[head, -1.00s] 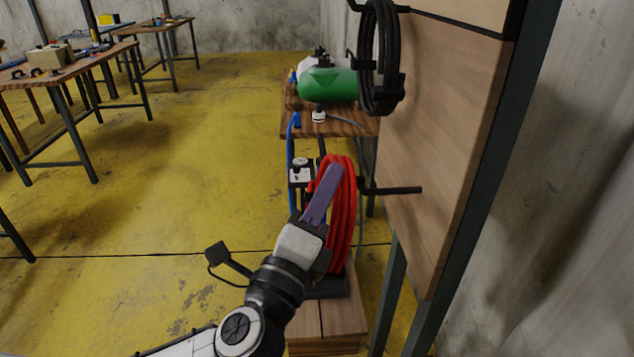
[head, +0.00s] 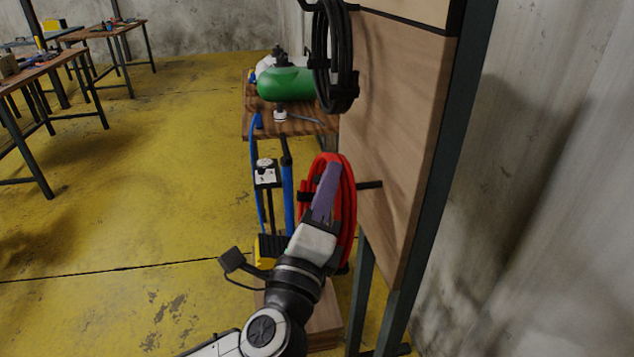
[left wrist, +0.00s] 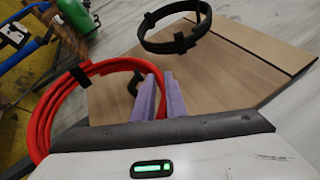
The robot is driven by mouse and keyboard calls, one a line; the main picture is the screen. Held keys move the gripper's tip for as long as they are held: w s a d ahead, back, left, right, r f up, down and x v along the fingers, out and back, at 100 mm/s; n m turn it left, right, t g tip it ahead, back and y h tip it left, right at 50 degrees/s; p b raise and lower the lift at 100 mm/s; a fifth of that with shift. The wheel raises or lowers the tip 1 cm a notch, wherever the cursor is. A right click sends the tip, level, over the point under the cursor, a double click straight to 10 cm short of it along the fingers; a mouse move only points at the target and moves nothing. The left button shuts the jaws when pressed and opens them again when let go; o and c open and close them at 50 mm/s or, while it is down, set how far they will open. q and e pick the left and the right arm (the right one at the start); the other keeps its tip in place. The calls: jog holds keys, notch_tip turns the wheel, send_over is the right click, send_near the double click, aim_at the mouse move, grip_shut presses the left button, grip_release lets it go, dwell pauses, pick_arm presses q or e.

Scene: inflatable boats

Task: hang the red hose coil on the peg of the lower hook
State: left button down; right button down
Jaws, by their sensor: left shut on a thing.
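The red hose coil (head: 347,215) hangs upright beside the board in the head view; it also shows at the left of the left wrist view (left wrist: 45,115). My left gripper (head: 327,180) is shut on the coil's near side, with its purple fingers (left wrist: 158,95) pinching the hose. The peg of the lower hook (head: 370,185) sticks out from the board at the coil's upper right side. Its outer end is hidden behind the coil in the head view, and I cannot tell whether the coil is around it. A dark part of this hook (left wrist: 134,84) shows beside the fingers. My right gripper is not in view.
A black hose coil (head: 333,60) hangs on the upper hook of the wooden board (head: 395,140). Behind stands a low table (head: 295,127) with a green tank (head: 285,84). A pump with blue tubes (head: 266,178) stands left of the coil.

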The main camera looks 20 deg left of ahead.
aim_at(346, 193)
pick_arm(q)
jog(key=shift+w+d+r, duration=0.1)
jog(key=shift+w+d, duration=0.35)
jog(key=shift+d, duration=0.25)
jog(key=shift+w+d+f+b, duration=0.15)
jog(key=shift+f+b, duration=0.25)
jog(key=shift+w+d+f+b, duration=0.1)
jog(key=shift+d+f+b, duration=0.05)
jog(key=shift+f+b, duration=0.25)
jog(key=shift+w+d+f+b, duration=0.1)
jog(key=shift+d+f+b, duration=0.1)
jog(key=shift+f+b, duration=0.55)
jog(key=shift+b, duration=0.05)
jog(key=shift+d+f, duration=0.1)
jog(key=shift+f, duration=0.15)
